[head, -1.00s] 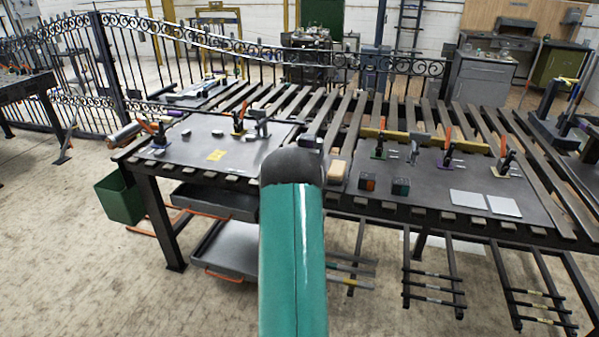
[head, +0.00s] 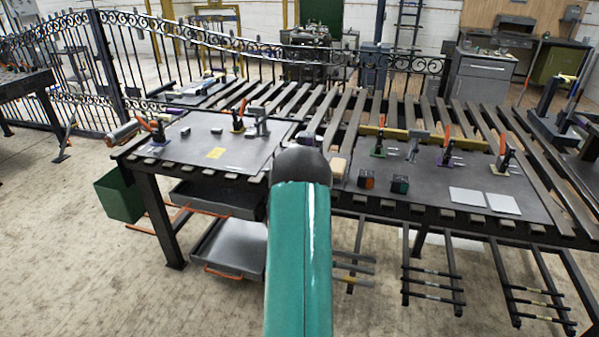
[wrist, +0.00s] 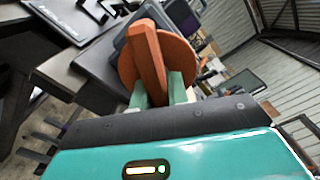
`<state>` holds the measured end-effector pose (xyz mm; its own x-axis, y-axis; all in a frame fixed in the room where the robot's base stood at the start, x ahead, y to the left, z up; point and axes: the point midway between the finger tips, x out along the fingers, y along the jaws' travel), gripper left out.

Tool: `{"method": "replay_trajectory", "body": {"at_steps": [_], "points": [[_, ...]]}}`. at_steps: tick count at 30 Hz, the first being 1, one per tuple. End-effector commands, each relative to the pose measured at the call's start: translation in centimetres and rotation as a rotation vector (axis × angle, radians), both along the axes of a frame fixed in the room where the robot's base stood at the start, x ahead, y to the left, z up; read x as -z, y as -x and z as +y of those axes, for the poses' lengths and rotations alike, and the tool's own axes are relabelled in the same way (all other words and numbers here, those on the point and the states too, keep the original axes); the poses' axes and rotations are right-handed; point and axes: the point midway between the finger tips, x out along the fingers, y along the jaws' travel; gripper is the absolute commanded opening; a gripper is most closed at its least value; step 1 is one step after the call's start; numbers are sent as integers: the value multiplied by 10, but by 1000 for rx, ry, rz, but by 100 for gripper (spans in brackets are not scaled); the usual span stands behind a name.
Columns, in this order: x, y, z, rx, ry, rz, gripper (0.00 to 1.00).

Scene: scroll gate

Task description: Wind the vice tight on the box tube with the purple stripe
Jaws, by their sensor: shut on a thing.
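In the wrist view the two green fingertips of my gripper (wrist: 159,91) are shut on an orange-brown bar handle (wrist: 146,52). A round orange-brown disc (wrist: 184,63) shows behind the bar, with a dark body beyond it that may be the vice. In the head view my own arm hides my gripper and what it holds. A small purple mark (head: 310,136) shows just past the end of my arm; I cannot tell whether it is the tube's stripe. The jaws and their gap are not clear in either view.
The slatted bench (head: 470,213) carries dark plates with several orange-handled clamps. Two small blocks (head: 367,179) and two pale sheets (head: 469,200) lie right of my arm. Striped bars hang below. A green bin (head: 120,196) stands at the left, and grey drawers (head: 232,246) sit under the bench.

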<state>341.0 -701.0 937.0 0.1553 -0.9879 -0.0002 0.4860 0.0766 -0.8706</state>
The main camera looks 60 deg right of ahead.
Motion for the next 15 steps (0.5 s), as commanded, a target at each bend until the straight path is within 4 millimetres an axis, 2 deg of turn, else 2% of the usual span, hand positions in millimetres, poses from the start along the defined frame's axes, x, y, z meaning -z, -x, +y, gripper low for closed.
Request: {"method": "replay_trajectory", "body": {"at_steps": [15], "points": [[5,-6,3,-2,-77,-465,0]]}}
